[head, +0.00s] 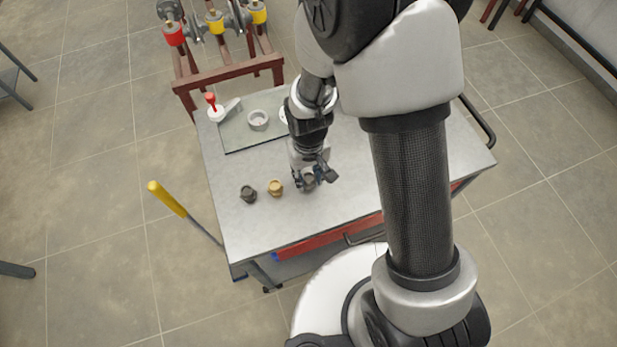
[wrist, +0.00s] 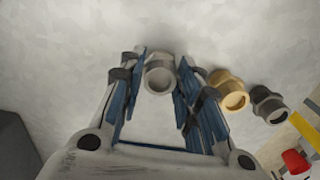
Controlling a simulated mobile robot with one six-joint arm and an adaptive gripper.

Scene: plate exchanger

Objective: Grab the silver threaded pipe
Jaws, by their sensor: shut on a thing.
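The silver threaded pipe (wrist: 159,76) is a short, hollow metal fitting that sits between the fingers in the wrist view. My gripper (wrist: 158,88) is shut on it, with a blue-padded finger on each side. In the head view my gripper (head: 310,180) is low over the cart top near its front edge, and the silver pipe (head: 309,181) is partly hidden by the fingers. I cannot tell whether the pipe touches the surface or is slightly raised.
A brass fitting (head: 276,187) and a dark fitting (head: 248,194) stand left of my gripper on the grey cart top (head: 345,200). Behind are a grey ring (head: 258,120) and a red-handled valve (head: 213,104). A yellow-handled lever (head: 167,198) sticks out at left.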

